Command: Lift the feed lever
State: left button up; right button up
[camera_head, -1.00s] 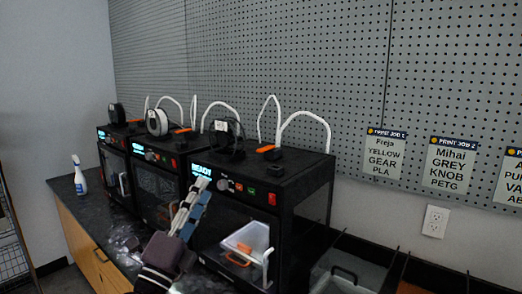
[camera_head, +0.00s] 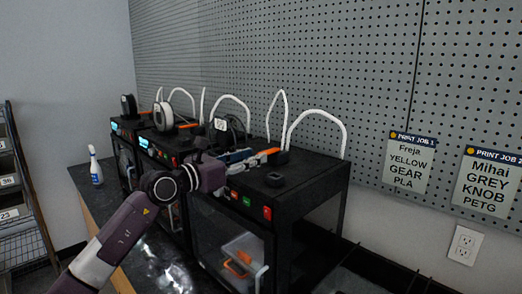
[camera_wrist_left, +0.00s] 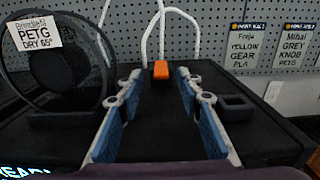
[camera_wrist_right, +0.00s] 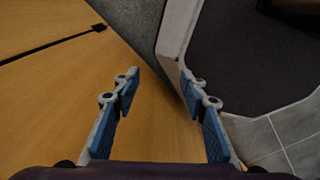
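An orange lever (camera_wrist_left: 161,70) stands on the black top of the nearest printer, straight ahead between my left fingers in the left wrist view. In the head view the orange lever (camera_head: 268,152) lies at the end of my left gripper (camera_head: 246,158). In the left wrist view my left gripper (camera_wrist_left: 158,98) is open, with its blue pads on either side of the lever's line and the lever beyond the tips. I cannot tell contact. My right gripper (camera_wrist_right: 158,80) is open and empty, over a wooden surface, in the right wrist view.
A spool labelled PETG (camera_wrist_left: 50,62) stands left of my left gripper. A small black block (camera_head: 274,180) sits on the printer top. White tubes (camera_head: 318,118) arch behind the lever. More printers (camera_head: 160,140) and a spray bottle (camera_head: 95,168) stand to the left.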

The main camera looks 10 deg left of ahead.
aim_at(269, 152)
pick_arm(q)
jog(key=x, duration=0.3)
jog(key=shift+d+f, duration=0.1)
jog(key=shift+d, duration=0.1)
jog(key=shift+w+d+p, duration=0.15)
jog(key=shift+w+p, duration=0.2)
pick_arm(e)
jog(key=shift+w+d+r, duration=0.15)
jog(key=shift+w+r, duration=0.15)
jog(key=shift+w, duration=0.3)
jog(key=shift+w+d+r, duration=0.1)
jog(key=shift+w+r, duration=0.2)
jog(key=shift+w, duration=0.25)
pick_arm(q)
jog(key=shift+c, duration=0.6)
pick_arm(e)
jog(key=shift+s, duration=0.1)
pick_arm(q)
grip_shut()
pick_arm(e)
jog(key=shift+s+d, duration=0.15)
jog(key=shift+s, duration=0.25)
